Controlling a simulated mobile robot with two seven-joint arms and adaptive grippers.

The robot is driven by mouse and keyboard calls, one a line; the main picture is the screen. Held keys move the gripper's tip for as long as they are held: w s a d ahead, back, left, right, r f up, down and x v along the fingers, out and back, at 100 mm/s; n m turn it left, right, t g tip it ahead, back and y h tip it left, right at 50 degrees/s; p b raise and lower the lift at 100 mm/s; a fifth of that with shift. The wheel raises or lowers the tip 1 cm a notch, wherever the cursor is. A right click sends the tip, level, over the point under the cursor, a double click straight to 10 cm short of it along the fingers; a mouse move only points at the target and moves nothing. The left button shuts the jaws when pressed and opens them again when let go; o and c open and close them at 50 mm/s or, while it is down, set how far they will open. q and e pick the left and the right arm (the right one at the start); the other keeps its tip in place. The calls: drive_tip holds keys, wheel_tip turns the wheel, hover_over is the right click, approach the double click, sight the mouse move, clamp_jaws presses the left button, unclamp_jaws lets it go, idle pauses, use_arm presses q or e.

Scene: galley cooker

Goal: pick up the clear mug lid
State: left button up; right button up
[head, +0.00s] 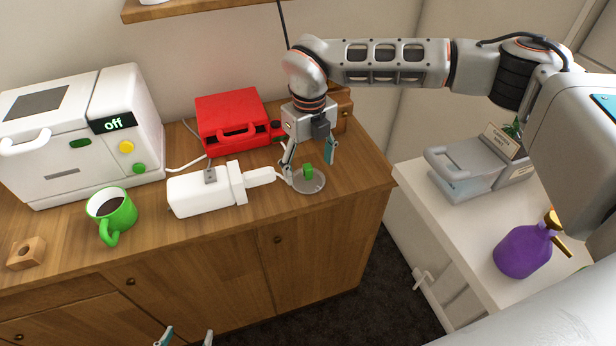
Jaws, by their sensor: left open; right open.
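The clear mug lid (312,187), a round see-through disc with a green knob, lies flat on the wooden counter near its right end. My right gripper (309,164) points down over the lid, open, with one finger on each side of the green knob. I cannot tell whether the fingers touch the lid. The green mug (122,217), holding a dark drink, stands uncovered on the counter further left. My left gripper (184,338) shows only its fingertips at the bottom edge, apart and empty, in front of the cabinet.
A white bottle-shaped appliance (200,194) lies just left of the lid. A red appliance (228,113) stands behind it. A white oven (90,135) reading "off" and a wooden block (27,252) are at left. A white side table (478,237) holds a purple spray bottle (523,251).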

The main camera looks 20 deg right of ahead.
drive_tip(key=shift+w+f, duration=0.1)
drive_tip(key=shift+f, duration=1.15)
drive_tip(key=c, duration=1.2)
drive_tip(key=shift+c, duration=0.5)
drive_tip(key=shift+s+f, duration=0.1)
drive_tip(key=shift+s, duration=0.1)
